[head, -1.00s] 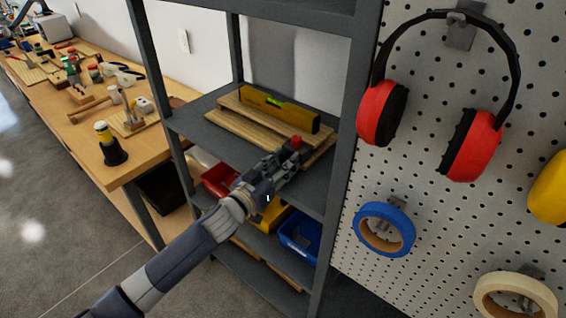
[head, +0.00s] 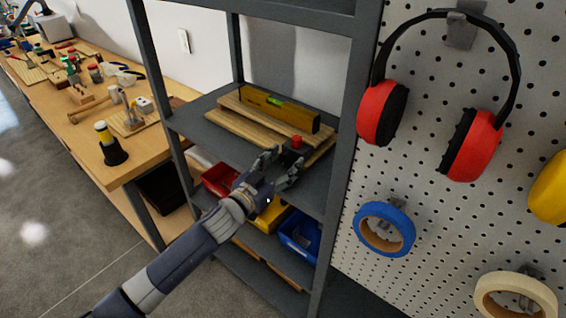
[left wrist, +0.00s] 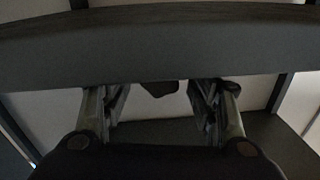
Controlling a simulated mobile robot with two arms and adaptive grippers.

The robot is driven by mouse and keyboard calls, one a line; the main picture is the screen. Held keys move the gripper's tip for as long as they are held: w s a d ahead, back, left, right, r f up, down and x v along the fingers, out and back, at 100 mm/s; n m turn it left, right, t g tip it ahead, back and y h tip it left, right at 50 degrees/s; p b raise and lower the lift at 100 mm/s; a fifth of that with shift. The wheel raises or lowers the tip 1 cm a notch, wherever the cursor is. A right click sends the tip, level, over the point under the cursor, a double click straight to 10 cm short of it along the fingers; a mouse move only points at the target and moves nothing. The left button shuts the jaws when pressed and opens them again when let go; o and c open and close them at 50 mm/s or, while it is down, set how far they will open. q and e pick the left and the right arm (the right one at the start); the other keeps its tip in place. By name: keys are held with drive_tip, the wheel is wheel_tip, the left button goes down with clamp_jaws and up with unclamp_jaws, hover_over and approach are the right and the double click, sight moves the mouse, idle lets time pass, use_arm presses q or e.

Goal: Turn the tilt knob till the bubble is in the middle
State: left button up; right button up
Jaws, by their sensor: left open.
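A yellow spirit level (head: 290,113) lies on a wooden board (head: 232,124) on a grey shelf. Its green vial (head: 273,103) shows, but the bubble is too small to make out. A red knob (head: 297,142) stands at the board's front right corner. My left gripper (head: 284,166) is open just in front of and below the red knob, its fingers spread apart and empty. In the left wrist view my two fingers (left wrist: 160,108) stand apart, with a small dark shape between them. The knob's red top does not show there. My right gripper is not in view.
A grey shelf edge (left wrist: 170,45) crosses the left wrist view. Shelf posts (head: 348,130) stand close on the right. Red, yellow and blue bins (head: 300,235) sit below. A pegboard (head: 440,215) holds ear defenders and tape rolls. A cluttered workbench (head: 130,170) is at left.

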use_arm(q)
drive_tip(key=shift+s, duration=0.1)
drive_tip(key=shift+s+a+f, duration=0.1)
drive_tip(key=shift+s+a, duration=0.1)
drive_tip(key=shift+s, duration=0.05)
drive_tip(key=v, duration=1.1)
drive_tip(key=shift+s, duration=0.1)
drive_tip(key=w+d, duration=0.1)
drive_tip(key=w, duration=0.2)
drive_tip(key=w+d+m+g+h+b, duration=0.1)
drive_tip(key=w+d, duration=0.1)
drive_tip(key=w, duration=0.1)
drive_tip(key=w+d+h, duration=0.1)
drive_tip(key=w+d, duration=0.1)
drive_tip(key=w, duration=0.1)
drive_tip(key=shift+w+d+r+m+g+b, duration=0.1)
drive_tip(key=shift+w+r+m+g+b, duration=0.1)
drive_tip(key=shift+r+m+g+b, duration=0.15)
idle(0.4)
